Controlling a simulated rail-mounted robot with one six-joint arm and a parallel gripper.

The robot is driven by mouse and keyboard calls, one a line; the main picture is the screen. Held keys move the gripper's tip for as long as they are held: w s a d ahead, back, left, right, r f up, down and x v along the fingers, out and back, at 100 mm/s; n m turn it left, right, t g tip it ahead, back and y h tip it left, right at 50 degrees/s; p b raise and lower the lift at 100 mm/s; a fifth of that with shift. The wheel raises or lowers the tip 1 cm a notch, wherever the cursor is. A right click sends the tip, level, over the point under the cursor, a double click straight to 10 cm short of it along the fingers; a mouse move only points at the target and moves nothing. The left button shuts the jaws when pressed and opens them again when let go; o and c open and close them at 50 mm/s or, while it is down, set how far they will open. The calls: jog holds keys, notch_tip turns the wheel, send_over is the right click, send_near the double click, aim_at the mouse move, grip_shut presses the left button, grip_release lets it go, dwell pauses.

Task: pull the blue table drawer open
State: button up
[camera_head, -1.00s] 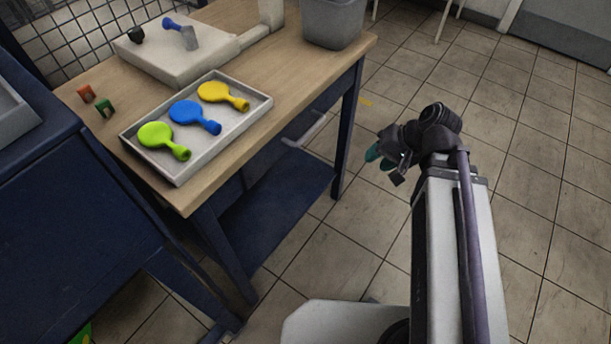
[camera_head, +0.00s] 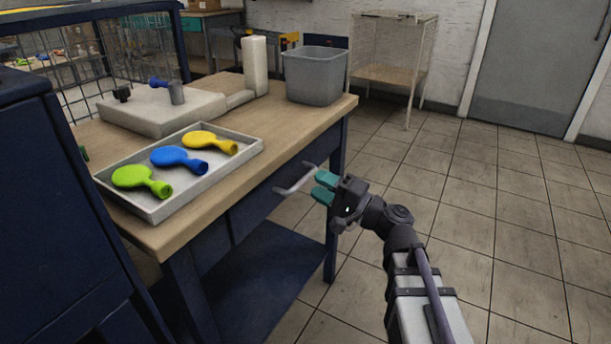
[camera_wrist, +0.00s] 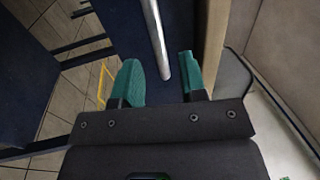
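The blue table drawer (camera_head: 255,206) is under the wooden tabletop, its dark blue front in shadow and apparently flush with the frame. Its pale metal bar handle (camera_head: 293,184) sticks out from the front. My gripper (camera_head: 320,187) has teal fingertips and is just right of the handle, at about its height. In the wrist view, my gripper (camera_wrist: 160,75) is open, with its fingers apart. The handle bar (camera_wrist: 156,40) runs lengthwise and its near end lies in line with the gap between the fingertips. I cannot tell whether the fingers touch it.
A grey tray (camera_head: 225,165) with green, blue and yellow balloon-shaped pieces lies on the tabletop (camera_head: 262,118). A grey bin (camera_head: 314,76) stands at its far corner. A table leg (camera_head: 334,200) is close behind my gripper. The tiled floor to the right is clear.

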aim_at(306, 175)
jog(key=x, duration=0.4)
jog(key=shift+w+a, duration=0.15)
jog(key=shift+a, duration=0.05)
grip_shut()
